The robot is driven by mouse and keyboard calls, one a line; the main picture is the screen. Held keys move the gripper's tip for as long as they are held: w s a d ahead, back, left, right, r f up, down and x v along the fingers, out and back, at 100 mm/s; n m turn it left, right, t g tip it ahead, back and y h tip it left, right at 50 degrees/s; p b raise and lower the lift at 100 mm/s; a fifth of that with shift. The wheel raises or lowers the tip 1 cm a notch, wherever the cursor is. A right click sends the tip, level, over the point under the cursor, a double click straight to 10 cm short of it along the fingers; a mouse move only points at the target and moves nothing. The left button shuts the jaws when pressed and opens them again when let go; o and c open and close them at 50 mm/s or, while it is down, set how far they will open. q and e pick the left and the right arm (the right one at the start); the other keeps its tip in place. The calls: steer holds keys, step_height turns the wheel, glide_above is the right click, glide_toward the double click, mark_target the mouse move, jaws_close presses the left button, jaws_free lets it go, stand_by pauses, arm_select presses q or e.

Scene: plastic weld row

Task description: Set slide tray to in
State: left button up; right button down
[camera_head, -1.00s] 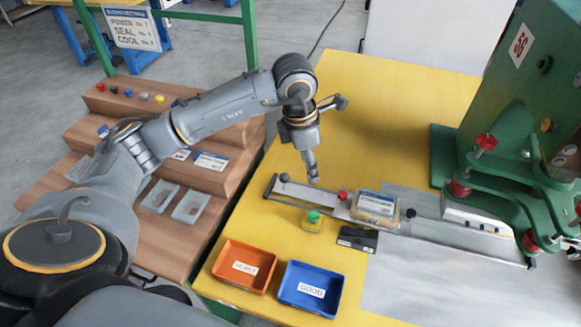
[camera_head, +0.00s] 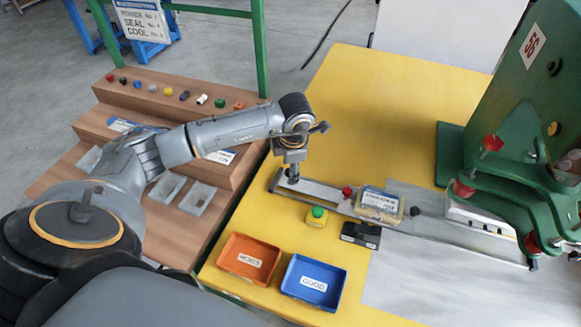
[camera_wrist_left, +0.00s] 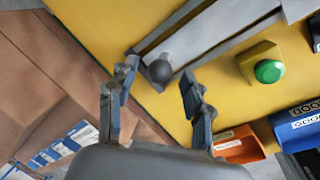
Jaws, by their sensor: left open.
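The slide tray (camera_head: 325,193) is a long grey strip on the yellow table, running toward the green machine. A clear box with a blue and white label (camera_head: 380,204) sits on it. In the left wrist view the knob (camera_wrist_left: 160,71) shows between and just beyond the open fingers of the left gripper (camera_wrist_left: 157,90). I cannot tell whether they touch it. My right gripper is not in view.
The green machine (camera_head: 535,90) stands at the right end of the tray. A green button on a yellow base (camera_head: 317,216), a black block (camera_head: 361,234), an orange bin (camera_head: 247,261) and a blue bin (camera_head: 312,283) lie in front. Wooden steps (camera_head: 120,135) stand left.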

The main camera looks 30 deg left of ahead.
arm_select(q)
steer(key=shift+f, duration=0.4)
steer(key=shift+c, duration=0.4)
jaws_close()
